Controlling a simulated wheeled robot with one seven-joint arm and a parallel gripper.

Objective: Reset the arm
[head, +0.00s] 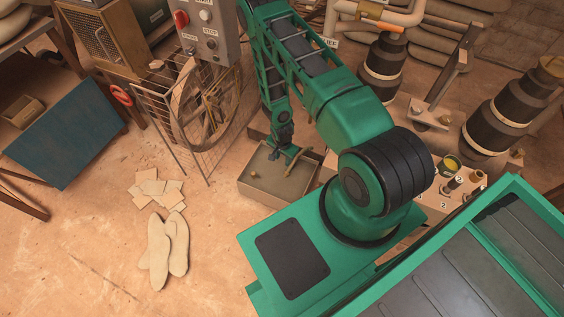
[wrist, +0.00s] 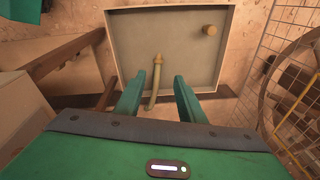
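My gripper (head: 288,153) hangs at the end of my green arm, low over a shallow open tray (head: 262,192) on the floor. In the wrist view its two green fingers (wrist: 158,84) are spread apart. A slim brass-coloured rod with a collar (wrist: 157,75) shows between and beyond the fingers, over the tray (wrist: 130,30). I see a gap on each side of it, so the fingers do not grip it.
A wire cage around a spoked wheel (head: 205,105) stands just left of the tray. A control box with a red button (head: 205,30) is above it. Dark ribbed posts (head: 383,70) stand to the right. Open floor (head: 90,240) with paper scraps and insoles lies at left.

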